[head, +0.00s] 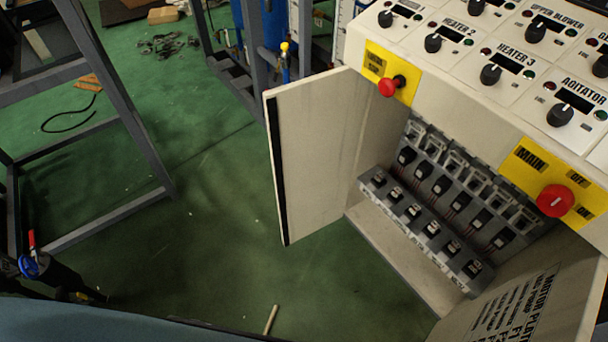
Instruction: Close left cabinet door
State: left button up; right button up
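The left cabinet door (318,155) is a cream panel with a black strip along its free edge. It stands open, swung out to the left of the control cabinet (440,110). The right cabinet door (540,300), with black lettering on it, is also open at the lower right. Rows of breakers (420,215) show inside the open cabinet. Neither of my grippers shows in the head view, so their state is hidden.
A red emergency button (388,87) and a red main switch (555,201) stick out from the cabinet front. A grey metal frame (125,95) stands at the left. Green floor (215,230) lies clear between it and the left door. A short stick (271,319) lies near the bottom.

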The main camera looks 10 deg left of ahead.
aim_at(314, 123)
jog(key=u, duration=1.65)
jog(key=i, duration=3.1)
jog(key=z, duration=4.15)
jog(key=i, duration=0.5)
jog(key=u, duration=0.05)
